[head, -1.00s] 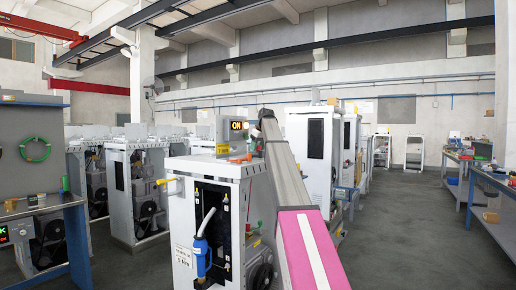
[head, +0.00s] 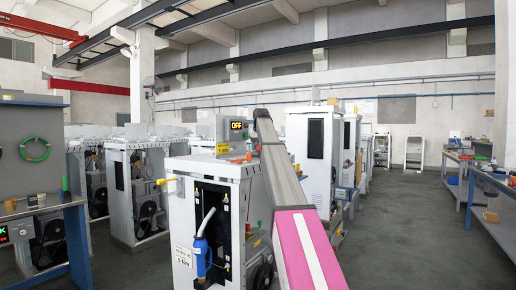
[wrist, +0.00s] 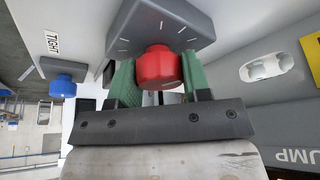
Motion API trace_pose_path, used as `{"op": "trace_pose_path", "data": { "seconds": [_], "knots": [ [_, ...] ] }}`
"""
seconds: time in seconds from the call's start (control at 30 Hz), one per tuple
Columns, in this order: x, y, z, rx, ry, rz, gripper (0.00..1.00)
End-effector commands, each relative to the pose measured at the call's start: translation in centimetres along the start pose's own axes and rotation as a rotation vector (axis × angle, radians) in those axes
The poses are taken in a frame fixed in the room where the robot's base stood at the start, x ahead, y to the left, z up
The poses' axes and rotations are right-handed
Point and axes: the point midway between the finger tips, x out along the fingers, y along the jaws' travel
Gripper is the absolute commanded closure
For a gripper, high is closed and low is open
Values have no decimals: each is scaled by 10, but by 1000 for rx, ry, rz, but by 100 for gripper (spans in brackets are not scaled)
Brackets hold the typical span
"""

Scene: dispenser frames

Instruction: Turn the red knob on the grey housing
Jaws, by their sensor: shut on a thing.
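The red knob (wrist: 158,68) sits on the front of the grey housing (wrist: 190,22) in the wrist view. Short white marks fan out on the housing around the knob. My gripper (wrist: 157,76) has its green fingers on both sides of the knob and is shut on it. The fingers cover part of the knob's sides. In the head view a display (head: 237,125) on top of the grey machine (head: 205,172) reads OFF. My arm hides the gripper and the red knob there.
A blue knob (wrist: 62,88) on a dark block is at the left of the wrist view, near a TIGHT label (wrist: 52,42). A white fitting (wrist: 264,68) is at the right.

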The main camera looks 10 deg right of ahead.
Motion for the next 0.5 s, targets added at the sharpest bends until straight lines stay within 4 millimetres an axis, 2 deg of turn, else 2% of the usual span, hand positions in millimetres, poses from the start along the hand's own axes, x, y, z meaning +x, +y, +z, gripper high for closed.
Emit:
{"op": "trace_pose_path", "data": {
  "seconds": [0.17, 0.2, 0.23, 0.5],
  "knots": [
    [0, 0, 0, -1, 1, -1, 80],
    [0, 0, 0, -1, 1, -1, 53],
    [0, 0, 0, -1, 1, -1, 45],
    [0, 0, 0, -2, 0, -1, 45]
  ]
}}
